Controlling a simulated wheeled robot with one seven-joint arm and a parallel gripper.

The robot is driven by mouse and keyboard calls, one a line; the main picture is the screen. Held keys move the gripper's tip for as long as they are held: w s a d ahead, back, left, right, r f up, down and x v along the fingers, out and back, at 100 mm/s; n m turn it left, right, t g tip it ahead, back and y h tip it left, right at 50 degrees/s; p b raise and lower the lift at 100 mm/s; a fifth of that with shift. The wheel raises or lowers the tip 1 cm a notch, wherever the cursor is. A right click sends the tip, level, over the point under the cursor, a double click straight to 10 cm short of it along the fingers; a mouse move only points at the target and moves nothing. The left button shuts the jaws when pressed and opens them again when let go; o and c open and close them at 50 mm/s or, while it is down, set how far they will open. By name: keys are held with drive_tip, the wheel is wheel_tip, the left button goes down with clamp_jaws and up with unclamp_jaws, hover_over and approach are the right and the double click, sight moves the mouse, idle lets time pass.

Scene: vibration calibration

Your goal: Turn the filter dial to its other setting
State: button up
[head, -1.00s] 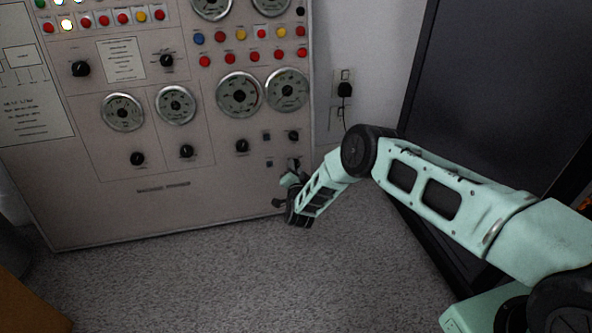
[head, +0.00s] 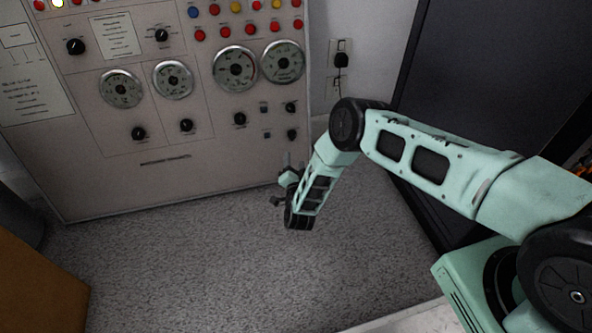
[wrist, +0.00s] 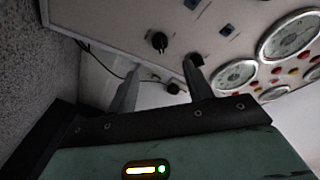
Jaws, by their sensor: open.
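The panel's dials are black knobs, and their labels are too small to read, so I cannot tell which is the filter dial. In the head view, two knobs sit one above the other at the lower right, an upper knob (head: 290,107) and a lower knob (head: 292,134). My gripper (head: 288,162) is just below the lower knob in the picture. In the wrist view, my gripper (wrist: 164,70) has its two fingers apart with no object held between them.
The pale control panel (head: 165,185) also carries round gauges (head: 236,69), coloured buttons and small square switches (head: 264,107). A wall socket with a plug (head: 341,60) is right of it. A large dark panel (head: 470,75) stands at the right. Grey carpet (head: 190,270) lies clear in front.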

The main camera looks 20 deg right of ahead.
drive_tip(key=s+a+p, duration=0.1)
drive_tip(key=s, duration=0.5)
drive_tip(key=shift+p, duration=0.35)
drive_tip(key=w+a+r+n+g+y+p, duration=0.1)
drive_tip(key=w+a+r+n+g+y, duration=0.2)
drive_tip(key=a+r, duration=0.55)
drive_tip(key=w+a+r+n+g+y, duration=0.1)
drive_tip(key=a+r+n+g+y, duration=0.1)
drive_tip(key=a+r+n+y, duration=0.45)
drive_tip(key=s+a+r+g, duration=0.35)
drive_tip(key=s+r, duration=0.35)
drive_tip(key=r, duration=0.5)
drive_tip(key=s+d+r+n+g+h+p, duration=0.1)
drive_tip(key=s+r+n+g, duration=0.25)
drive_tip(key=s, duration=0.35)
drive_tip(key=s+d+r+n+g, duration=0.2)
drive_tip(key=s+r, duration=0.3)
drive_tip(key=s, duration=0.2)
drive_tip(key=s+d+r+n+g+h+p, duration=0.1)
drive_tip(key=s+d+r+n+g+h, duration=0.15)
drive_tip(key=s+d, duration=0.6)
drive_tip(key=s+d+r+n+g+h, duration=0.15)
drive_tip(key=s+d+r, duration=0.3)
drive_tip(key=s, duration=0.65)
wheel_tip(320, 180, up, 38)
drive_tip(key=p, duration=3.8)
drive_tip(key=shift+w+f, duration=0.15)
drive_tip(key=shift+w, duration=0.05)
